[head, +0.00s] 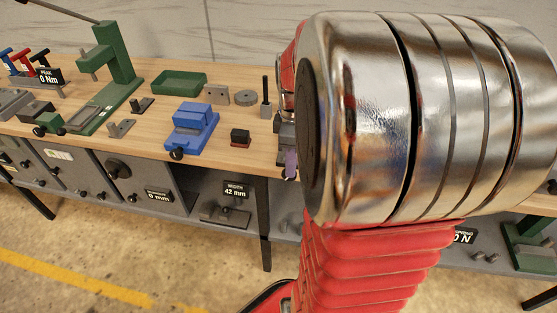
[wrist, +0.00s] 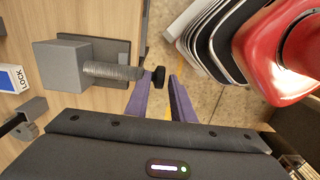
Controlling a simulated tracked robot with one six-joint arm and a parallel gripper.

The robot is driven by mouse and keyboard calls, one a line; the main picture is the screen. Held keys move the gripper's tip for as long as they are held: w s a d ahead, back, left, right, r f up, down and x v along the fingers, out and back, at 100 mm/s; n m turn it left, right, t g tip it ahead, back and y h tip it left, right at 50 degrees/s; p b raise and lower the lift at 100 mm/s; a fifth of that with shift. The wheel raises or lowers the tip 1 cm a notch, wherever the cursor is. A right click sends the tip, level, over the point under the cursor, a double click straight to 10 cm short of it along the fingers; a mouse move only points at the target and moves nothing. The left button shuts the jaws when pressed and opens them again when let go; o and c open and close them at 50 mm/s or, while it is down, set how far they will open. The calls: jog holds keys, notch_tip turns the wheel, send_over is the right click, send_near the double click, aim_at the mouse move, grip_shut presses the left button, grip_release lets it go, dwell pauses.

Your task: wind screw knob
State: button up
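A black screw knob (wrist: 158,77) shows in the wrist view at the end of a grey threaded screw (wrist: 113,71). The screw comes out of a grey block (wrist: 62,66) on the wooden bench. My gripper (wrist: 162,76) has two purple fingers, set apart, one on each side of the knob in the picture. The left fingertip looks close to the knob or touching it; a gap shows on the right. I cannot tell their depth exactly. In the head view, my arm hides the knob and most of my gripper; a purple finger (head: 291,165) shows at the bench edge.
A blue vise (head: 192,130), a green tray (head: 180,84) and a green press (head: 116,62) stand on the wooden bench (head: 150,135). A small black and red block (head: 240,137) sits nearer my arm. A LOCK label (wrist: 13,78) is at the wrist view's left.

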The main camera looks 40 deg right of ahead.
jog(key=shift+f, duration=1.6)
jog(key=shift+c, duration=0.5)
grip_shut()
jog(key=shift+a, duration=0.2)
jog(key=shift+d, duration=0.1)
